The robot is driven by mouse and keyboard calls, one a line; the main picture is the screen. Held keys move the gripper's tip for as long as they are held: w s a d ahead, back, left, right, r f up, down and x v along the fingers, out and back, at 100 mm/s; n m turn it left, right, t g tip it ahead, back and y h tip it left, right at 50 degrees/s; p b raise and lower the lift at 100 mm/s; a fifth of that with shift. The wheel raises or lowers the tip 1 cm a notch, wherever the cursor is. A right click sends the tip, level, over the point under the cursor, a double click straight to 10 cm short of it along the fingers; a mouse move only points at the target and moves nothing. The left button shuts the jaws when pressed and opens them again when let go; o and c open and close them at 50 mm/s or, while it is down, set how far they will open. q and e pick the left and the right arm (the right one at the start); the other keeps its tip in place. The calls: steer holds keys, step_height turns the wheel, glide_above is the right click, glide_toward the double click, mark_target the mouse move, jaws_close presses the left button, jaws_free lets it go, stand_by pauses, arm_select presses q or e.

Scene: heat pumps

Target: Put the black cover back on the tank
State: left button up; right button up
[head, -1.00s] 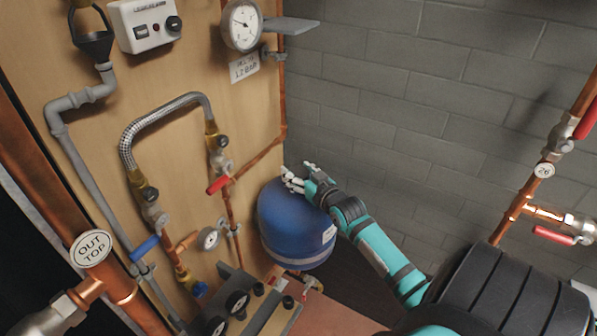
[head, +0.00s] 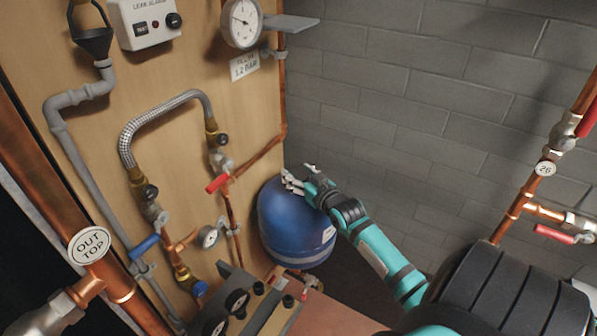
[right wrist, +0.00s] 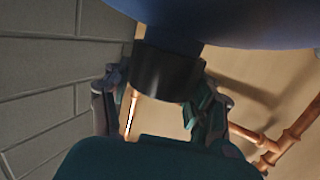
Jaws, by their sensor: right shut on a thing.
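The blue tank (head: 290,225) hangs beside the wooden board, low in the middle of the head view. Its blue body (right wrist: 240,22) fills the top of the right wrist view. My right gripper (head: 302,176) is at the top of the tank, reaching over from the right. In the right wrist view its fingers (right wrist: 160,100) are shut around the black cover (right wrist: 167,72), a short dark cylinder. The cover's edge meets the tank's neck in that view; whether it is fully seated cannot be told. In the head view the cover is hidden by the gripper. My left gripper is not in view.
Copper pipes with a red-handled valve (head: 218,183) run close left of the tank. A pressure gauge (head: 242,22) and a grey shelf plate (head: 287,24) sit above. The grey block wall (head: 420,110) is behind. The space right of the tank is open.

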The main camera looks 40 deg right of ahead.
steer(key=shift+f, duration=0.45)
stand_by(0.3)
steer(key=o, duration=1)
steer(key=shift+s, duration=0.1)
steer(key=shift+p+v, duration=0.85)
steer(key=shift+v, duration=0.35)
steer(key=shift+p+v, duration=1.8)
steer(key=shift+v, duration=1.25)
